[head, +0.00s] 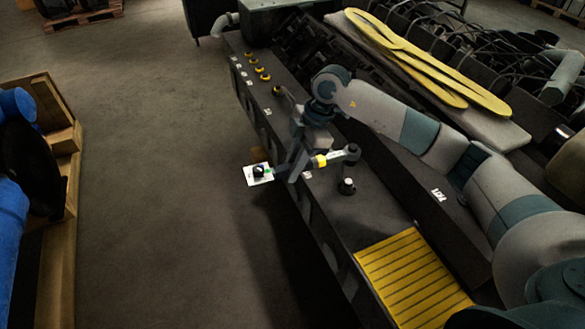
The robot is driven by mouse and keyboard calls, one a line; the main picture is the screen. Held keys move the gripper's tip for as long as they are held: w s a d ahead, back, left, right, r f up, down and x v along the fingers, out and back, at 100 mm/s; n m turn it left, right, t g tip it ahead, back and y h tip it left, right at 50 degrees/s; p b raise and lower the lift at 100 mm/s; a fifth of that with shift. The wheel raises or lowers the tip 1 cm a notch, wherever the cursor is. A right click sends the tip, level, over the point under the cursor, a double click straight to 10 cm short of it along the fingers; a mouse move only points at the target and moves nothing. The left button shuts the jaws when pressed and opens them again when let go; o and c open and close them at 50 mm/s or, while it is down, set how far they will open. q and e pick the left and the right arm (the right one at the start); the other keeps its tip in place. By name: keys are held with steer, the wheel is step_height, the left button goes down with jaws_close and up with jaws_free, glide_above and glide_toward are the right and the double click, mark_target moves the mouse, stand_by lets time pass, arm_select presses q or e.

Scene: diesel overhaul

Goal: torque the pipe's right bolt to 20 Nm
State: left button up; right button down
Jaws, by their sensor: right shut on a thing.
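My right gripper (296,163) reaches in from the right over the dark bench-like top beside the engine. It is shut on a wrench-like tool with a yellow band (321,161) and a pale shaft. The tool's round grey head (352,152) points right, over the dark surface. A short dark upright fitting with a pale top (347,186) stands just below the head in the picture; I cannot tell whether they touch. I cannot clearly make out the pipe or its right bolt. The tool's display, if any, cannot be read. My left gripper is not in view.
A white plate with a black knob (258,174) shows left of the gripper. Yellow-topped fittings (257,69) line the far top. A yellow slatted panel (412,278) is nearer. Yellow looped strips (440,65) lie by the engine. A wooden crate (62,150) stands left; open floor lies between.

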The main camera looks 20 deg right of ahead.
step_height(320, 180, up, 2)
steer(key=shift+p, duration=0.3)
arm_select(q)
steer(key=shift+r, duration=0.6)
arm_select(e)
steer(key=s+a, duration=0.2)
steer(key=s, duration=0.4)
steer(key=shift+s, duration=0.35)
steer(key=shift+a, duration=0.15)
